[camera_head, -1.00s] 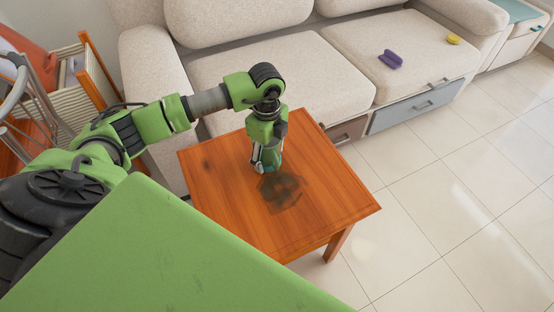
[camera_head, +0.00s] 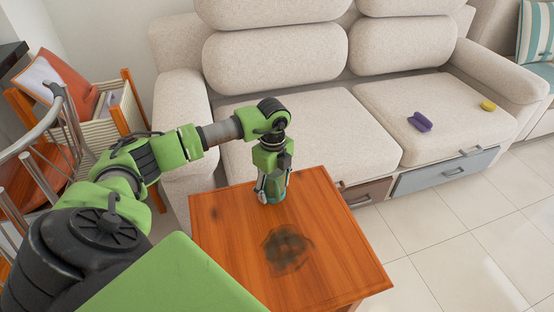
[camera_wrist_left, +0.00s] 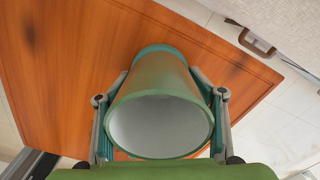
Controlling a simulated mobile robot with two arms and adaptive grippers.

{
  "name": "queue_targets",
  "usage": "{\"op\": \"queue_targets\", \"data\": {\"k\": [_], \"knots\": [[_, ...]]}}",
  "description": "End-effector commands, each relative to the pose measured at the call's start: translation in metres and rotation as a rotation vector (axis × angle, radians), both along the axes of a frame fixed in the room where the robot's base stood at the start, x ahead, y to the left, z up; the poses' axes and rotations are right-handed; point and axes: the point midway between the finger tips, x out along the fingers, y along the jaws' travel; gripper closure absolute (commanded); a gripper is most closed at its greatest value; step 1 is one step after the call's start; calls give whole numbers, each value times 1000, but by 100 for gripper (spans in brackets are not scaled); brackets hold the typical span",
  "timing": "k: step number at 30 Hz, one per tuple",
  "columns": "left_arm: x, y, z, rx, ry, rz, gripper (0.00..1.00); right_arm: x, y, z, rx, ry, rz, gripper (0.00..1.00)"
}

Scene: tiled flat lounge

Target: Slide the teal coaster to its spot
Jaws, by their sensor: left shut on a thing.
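My left gripper (camera_head: 272,193) is low over the sofa-side part of the wooden table, its fingers pointing down. In the left wrist view, its two fingers (camera_wrist_left: 160,115) are shut on the sides of a green cup (camera_wrist_left: 160,86) with a pale interior, its open mouth facing the camera. A teal rounded edge (camera_wrist_left: 160,48) shows at the cup's far end, against the tabletop; it looks like the teal coaster under the cup, mostly hidden. A dark blotchy patch (camera_head: 286,248) marks the tabletop, nearer to me than the gripper. My right gripper is out of view.
The wooden table (camera_head: 340,240) is otherwise bare. A beige sofa (camera_head: 320,125) stands close behind it, with a purple object (camera_head: 420,122) and a yellow object (camera_head: 488,106) on its seat. A chair frame and a slatted rack (camera_head: 110,110) stand at left.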

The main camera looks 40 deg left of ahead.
Motion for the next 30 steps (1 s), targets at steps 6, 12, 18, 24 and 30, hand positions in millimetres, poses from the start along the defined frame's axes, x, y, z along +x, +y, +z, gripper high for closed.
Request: {"op": "queue_targets", "data": {"k": [6,12,18,24,30], "knots": [[0,1,-1,2,1,1,61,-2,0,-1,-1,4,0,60],[0,1,-1,2,1,1,18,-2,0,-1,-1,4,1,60],[0,0,0,1,1,1,18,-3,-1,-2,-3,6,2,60],[1,1,12,1,-4,2,18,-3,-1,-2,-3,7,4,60],[1,1,52,2,-5,0,18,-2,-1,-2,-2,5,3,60]]}}
